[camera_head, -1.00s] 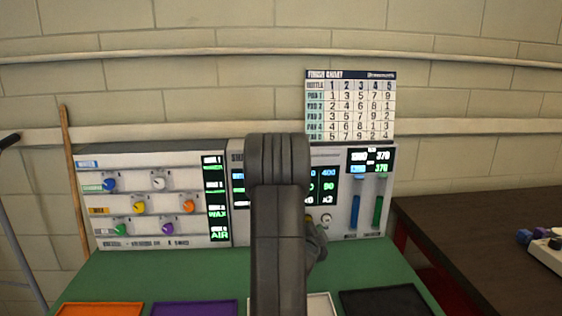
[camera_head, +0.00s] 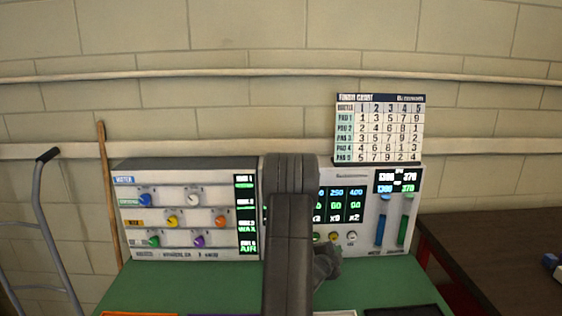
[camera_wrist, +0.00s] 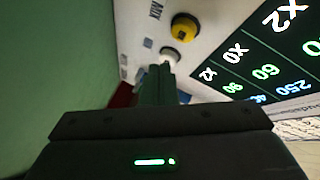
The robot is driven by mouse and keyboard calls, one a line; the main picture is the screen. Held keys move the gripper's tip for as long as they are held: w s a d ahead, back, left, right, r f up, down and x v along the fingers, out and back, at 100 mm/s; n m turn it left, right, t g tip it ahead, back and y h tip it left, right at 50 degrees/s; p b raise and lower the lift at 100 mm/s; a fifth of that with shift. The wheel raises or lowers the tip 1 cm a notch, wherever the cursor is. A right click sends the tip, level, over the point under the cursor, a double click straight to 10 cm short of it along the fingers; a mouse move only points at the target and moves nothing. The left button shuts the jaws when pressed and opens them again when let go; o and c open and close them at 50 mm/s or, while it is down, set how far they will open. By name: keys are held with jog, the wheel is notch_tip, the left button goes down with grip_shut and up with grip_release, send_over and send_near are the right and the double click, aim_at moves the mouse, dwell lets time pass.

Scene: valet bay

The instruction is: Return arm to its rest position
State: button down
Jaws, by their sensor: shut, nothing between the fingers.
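My arm stands upright in the middle of the head view and covers part of the control panel (camera_head: 185,222). In the head view my gripper is mostly hidden behind the arm. In the wrist view my gripper (camera_wrist: 160,72) is shut and empty, its fingers together in front of the panel face. A yellow knob (camera_wrist: 184,27) and a pale knob (camera_wrist: 170,56) show just beyond the fingers. I cannot tell whether the fingertips touch anything.
A green bench top (camera_head: 200,285) lies below the panel, with tray edges at the bottom. A finish chart (camera_head: 378,128) stands above the panel. A dark table (camera_head: 500,250) is at right. A wooden pole (camera_head: 108,195) and a grey handle frame (camera_head: 42,220) are at left.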

jog(key=s+b, duration=0.2)
jog(key=s, duration=0.1)
dwell(0.5)
